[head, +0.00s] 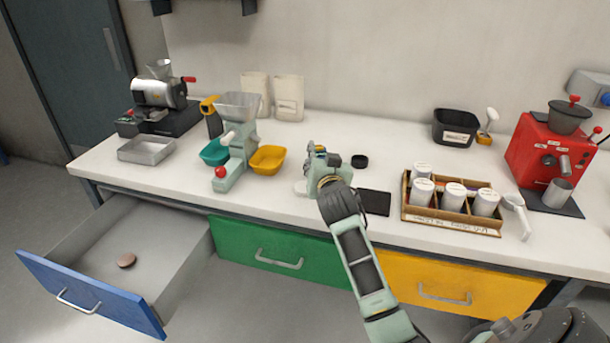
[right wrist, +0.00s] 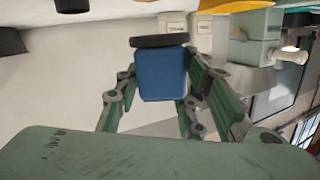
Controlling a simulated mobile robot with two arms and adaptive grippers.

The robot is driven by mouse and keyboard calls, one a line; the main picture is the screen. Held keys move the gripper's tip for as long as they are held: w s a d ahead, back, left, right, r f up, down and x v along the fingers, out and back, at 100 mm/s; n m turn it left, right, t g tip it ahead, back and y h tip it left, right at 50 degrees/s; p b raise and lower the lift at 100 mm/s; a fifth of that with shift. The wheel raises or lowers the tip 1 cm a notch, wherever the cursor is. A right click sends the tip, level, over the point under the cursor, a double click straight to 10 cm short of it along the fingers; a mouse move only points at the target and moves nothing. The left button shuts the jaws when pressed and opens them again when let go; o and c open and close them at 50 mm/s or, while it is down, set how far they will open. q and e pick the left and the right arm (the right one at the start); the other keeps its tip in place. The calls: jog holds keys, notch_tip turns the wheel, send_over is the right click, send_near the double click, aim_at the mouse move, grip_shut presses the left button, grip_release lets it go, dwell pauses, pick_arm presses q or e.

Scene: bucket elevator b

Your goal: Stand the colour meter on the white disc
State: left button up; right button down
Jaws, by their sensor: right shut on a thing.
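My right gripper (head: 320,163) reaches over the counter from the lower right and is shut on the colour meter. The colour meter shows in the right wrist view as a blue block (right wrist: 160,75) with a dark round end, between the green fingers (right wrist: 155,88). In the head view it is mostly hidden by the gripper. The white disc (head: 300,188) appears as a pale edge left of the gripper, largely covered by it. I cannot tell whether the meter touches it. My left gripper is not in view.
A green grinder (head: 238,135) and yellow bin (head: 267,159) stand left of the gripper. A black puck (head: 359,161), dark mat (head: 374,202) and wooden rack of jars (head: 450,222) are to its right. A blue-fronted drawer (head: 90,298) stands open at left.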

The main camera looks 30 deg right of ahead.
jog(key=w+a+f, duration=0.1)
jog(key=w+a, duration=0.1)
jog(key=shift+w+f, duration=0.3)
jog(key=shift+f, duration=0.05)
jog(key=shift+w+a+f, duration=0.3)
jog(key=shift+w+f, duration=0.05)
notch_tip(320, 180, down, 3)
jog(key=shift+f, duration=0.55)
jog(key=c, duration=1.2)
grip_release()
jog(key=shift+s, duration=0.1)
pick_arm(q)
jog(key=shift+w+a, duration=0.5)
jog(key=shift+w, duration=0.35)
pick_arm(e)
jog(key=shift+o, duration=0.2)
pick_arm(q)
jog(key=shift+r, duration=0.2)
pick_arm(e)
jog(key=shift+a+r, duration=0.1)
